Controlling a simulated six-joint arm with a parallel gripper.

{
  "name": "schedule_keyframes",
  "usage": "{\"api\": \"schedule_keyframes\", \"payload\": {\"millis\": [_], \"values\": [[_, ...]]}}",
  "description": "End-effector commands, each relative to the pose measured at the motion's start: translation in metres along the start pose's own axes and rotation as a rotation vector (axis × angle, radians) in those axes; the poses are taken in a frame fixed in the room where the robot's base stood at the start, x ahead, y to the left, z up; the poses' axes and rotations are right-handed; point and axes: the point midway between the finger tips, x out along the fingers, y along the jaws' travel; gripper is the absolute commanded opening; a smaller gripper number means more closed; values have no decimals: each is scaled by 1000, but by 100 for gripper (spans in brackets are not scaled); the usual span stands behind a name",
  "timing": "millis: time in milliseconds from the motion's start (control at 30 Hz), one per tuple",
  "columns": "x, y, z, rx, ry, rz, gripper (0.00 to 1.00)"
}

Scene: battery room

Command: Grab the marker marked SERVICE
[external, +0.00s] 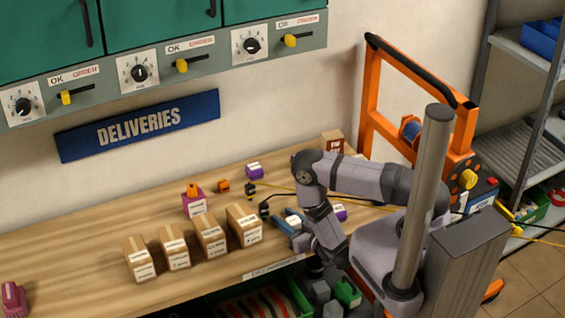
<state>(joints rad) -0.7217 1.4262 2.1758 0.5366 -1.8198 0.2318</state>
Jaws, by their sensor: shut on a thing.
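No lettering reading SERVICE is legible, so I cannot pick out the marker.
Several cardboard boxes (244,226) stand in a row left of my gripper. An orange frame (371,95) rises at right. Green bins (347,292) sit below the bench.

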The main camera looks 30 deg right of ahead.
Motion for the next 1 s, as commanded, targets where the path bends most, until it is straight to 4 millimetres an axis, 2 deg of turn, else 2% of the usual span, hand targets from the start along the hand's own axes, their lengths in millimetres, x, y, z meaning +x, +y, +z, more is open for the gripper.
{"api": "schedule_keyframes", "payload": {"millis": [367, 1000], "values": [[-2, 0, -13, 0, 0, 0, 12], [-10, 0, -70, 1, 2, 0, 11]]}}
